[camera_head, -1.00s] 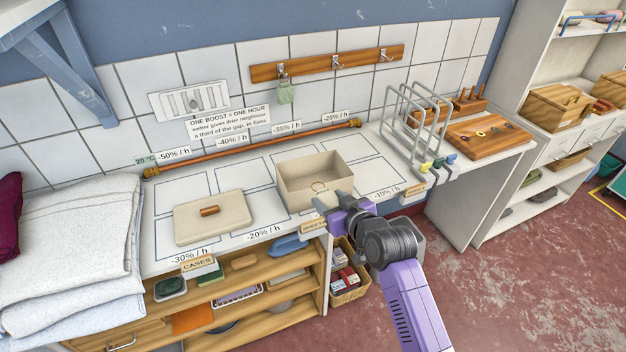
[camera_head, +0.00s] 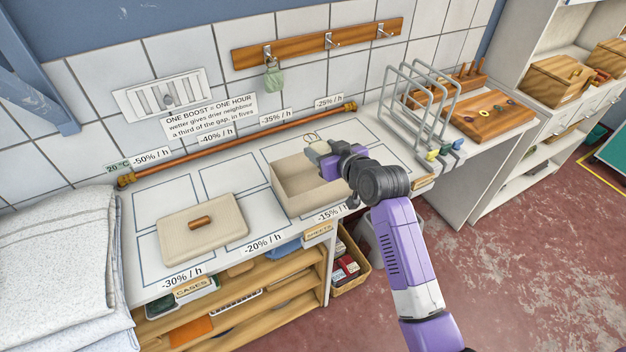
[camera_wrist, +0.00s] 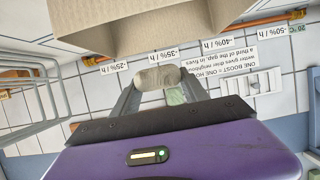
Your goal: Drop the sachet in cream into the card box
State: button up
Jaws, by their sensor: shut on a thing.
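The cream sachet (camera_wrist: 158,78) is held between the two fingers of my gripper (camera_wrist: 157,88) in the wrist view. In the head view my gripper (camera_head: 326,153) is shut on it, and a thin loop stands above the sachet (camera_head: 313,150). The open card box (camera_head: 290,203) sits on the white bench top. My gripper overlaps the box's right and back side in the head view, seemingly above the rim. The box also shows at the top of the wrist view (camera_wrist: 150,30). The box's inside is partly hidden by my gripper.
A lid with a wooden handle (camera_head: 205,228) lies left of the box. A wire rack (camera_head: 420,110) stands to the right. A green sachet (camera_head: 273,78) hangs from the hook rail (camera_head: 310,43). A copper pipe (camera_head: 240,145) runs along the back. Folded white cloth (camera_head: 60,260) lies at the left.

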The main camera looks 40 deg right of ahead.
notch_tip(320, 180, down, 5)
jog(key=b, duration=0.3)
jog(key=shift+b, duration=0.35)
jog(key=shift+r, duration=0.1)
jog(key=o, duration=1.4)
jog(key=b+v, duration=0.1)
jog(key=v, duration=0.6)
jog(key=shift+s, duration=0.4)
jog(key=shift+a+r, duration=0.1)
jog(key=shift+r, duration=0.05)
